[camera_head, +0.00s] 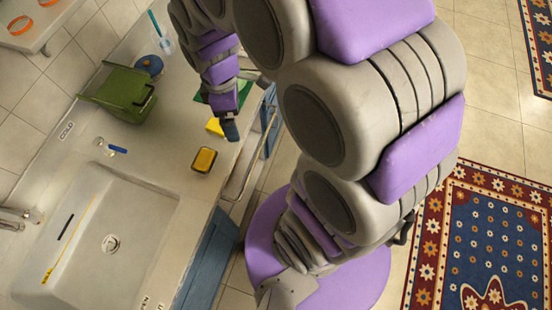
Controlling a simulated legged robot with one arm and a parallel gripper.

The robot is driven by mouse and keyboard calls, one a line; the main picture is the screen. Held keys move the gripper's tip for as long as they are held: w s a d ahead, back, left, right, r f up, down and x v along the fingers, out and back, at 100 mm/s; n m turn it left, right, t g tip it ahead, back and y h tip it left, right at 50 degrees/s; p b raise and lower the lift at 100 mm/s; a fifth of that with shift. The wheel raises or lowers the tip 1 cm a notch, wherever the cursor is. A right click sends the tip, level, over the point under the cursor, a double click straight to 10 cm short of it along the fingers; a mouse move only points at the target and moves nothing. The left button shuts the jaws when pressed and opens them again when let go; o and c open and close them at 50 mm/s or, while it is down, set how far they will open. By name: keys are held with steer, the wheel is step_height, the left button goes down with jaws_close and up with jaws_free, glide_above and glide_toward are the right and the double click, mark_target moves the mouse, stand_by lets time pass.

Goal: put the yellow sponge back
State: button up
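A bright yellow block (214,126), which looks like the sponge, is on or just above the counter by the left side of my gripper (229,128). My gripper points down near the counter's front edge. It partly covers the view there, and I cannot tell whether its fingers touch the block or how far they are apart. A small dark-rimmed yellow-brown item (204,160) lies on the counter nearer the sink. It could be a dish or another sponge; I cannot tell which.
A green rack or box (122,92), a blue round item (149,65) and a brush in a cup (163,40) stand farther back. A metal rail (247,174) runs along the counter's front.

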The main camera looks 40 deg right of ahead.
steer(key=s+r+m, duration=0.2)
steer(key=s+m, duration=0.4)
steer(key=s, duration=0.3)
steer(key=s+r+m, duration=0.2)
steer(key=s+m, duration=0.4)
steer(key=s, duration=0.2)
steer(key=shift+s+r+g, duration=0.4)
steer(key=shift+a+f, duration=0.1)
steer(key=shift+a, duration=0.1)
steer(key=shift+a+f+b, duration=0.25)
steer(key=shift+f+b, duration=0.3)
steer(key=shift+b, duration=0.05)
